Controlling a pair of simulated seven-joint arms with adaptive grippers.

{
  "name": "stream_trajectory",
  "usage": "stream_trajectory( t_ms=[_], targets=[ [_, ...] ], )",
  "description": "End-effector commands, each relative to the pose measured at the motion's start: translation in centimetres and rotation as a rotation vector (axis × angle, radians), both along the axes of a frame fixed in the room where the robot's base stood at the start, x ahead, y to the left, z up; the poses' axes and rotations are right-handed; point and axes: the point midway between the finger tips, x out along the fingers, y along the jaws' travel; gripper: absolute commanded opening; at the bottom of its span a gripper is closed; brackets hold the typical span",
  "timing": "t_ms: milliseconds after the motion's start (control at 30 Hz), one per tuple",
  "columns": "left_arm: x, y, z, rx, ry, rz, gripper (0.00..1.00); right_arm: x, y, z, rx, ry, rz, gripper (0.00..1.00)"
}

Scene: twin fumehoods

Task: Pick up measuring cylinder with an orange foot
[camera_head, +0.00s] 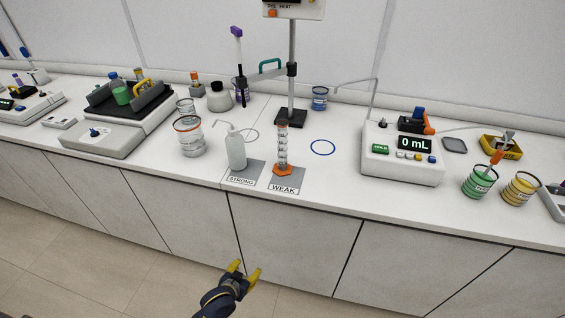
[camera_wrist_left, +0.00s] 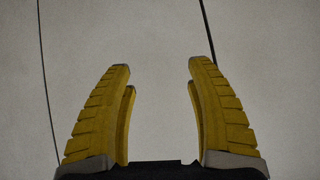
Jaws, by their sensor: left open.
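The measuring cylinder with an orange foot (camera_head: 282,150) stands upright on the grey mat labelled WEAK (camera_head: 289,185), near the front edge of the bench. It is clear, with marks along its tube. My left gripper (camera_head: 244,270) is open and empty, with yellow fingers. It is in front of the cabinet doors, below the bench edge and below the cylinder in the picture. In the left wrist view its open fingers (camera_wrist_left: 160,100) face a plain pale panel with dark seams, and no cylinder shows there. My right gripper is not in view.
A wash bottle (camera_head: 236,151) stands left of the cylinder on the STRONG mat (camera_head: 241,180). A stand with a dark base (camera_head: 291,118) is right behind it. A beaker (camera_head: 189,137) is left; a pump unit (camera_head: 402,153) is right. The blue ring (camera_head: 323,147) encloses bare bench.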

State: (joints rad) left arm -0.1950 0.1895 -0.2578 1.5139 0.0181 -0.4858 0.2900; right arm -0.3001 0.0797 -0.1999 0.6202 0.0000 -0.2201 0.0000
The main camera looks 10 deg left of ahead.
Motion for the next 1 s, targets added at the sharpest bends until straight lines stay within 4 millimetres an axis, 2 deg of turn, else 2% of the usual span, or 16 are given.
stream_trajectory(
  t_ms=[33, 100, 167, 200, 300, 400, 500, 600, 733, 867, 1000],
  targets=[
    [2.2, -0.6, 3.9, -0.017, -0.066, -0.005, 0.56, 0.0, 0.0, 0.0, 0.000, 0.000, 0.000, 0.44],
    [4.4, -1.4, 9.0, -0.042, -0.145, -0.008, 0.56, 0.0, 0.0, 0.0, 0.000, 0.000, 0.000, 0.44],
    [5.8, -2.1, 13.5, -0.065, -0.212, -0.012, 0.56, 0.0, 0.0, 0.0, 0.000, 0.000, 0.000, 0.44],
    [6.5, -2.5, 16.5, -0.080, -0.256, -0.016, 0.56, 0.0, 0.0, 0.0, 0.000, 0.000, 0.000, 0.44],
    [7.6, -3.5, 23.8, -0.121, -0.362, -0.027, 0.56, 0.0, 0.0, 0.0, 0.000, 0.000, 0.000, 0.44],
    [7.7, -4.3, 30.0, -0.157, -0.449, -0.039, 0.56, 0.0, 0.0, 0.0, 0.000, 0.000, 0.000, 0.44],
    [7.2, -5.0, 35.3, -0.191, -0.525, -0.051, 0.56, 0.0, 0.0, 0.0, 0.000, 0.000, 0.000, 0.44],
    [6.5, -5.4, 39.3, -0.219, -0.583, -0.062, 0.56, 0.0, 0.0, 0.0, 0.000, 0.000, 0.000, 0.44],
    [5.5, -5.7, 42.8, -0.244, -0.634, -0.072, 0.56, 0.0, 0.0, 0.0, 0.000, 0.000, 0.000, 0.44],
    [5.3, -5.9, 44.5, -0.257, -0.657, -0.076, 0.56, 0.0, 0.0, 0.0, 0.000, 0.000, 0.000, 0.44],
    [6.6, -6.3, 44.8, -0.261, -0.663, -0.077, 0.56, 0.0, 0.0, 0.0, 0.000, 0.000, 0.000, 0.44]
  ],
)
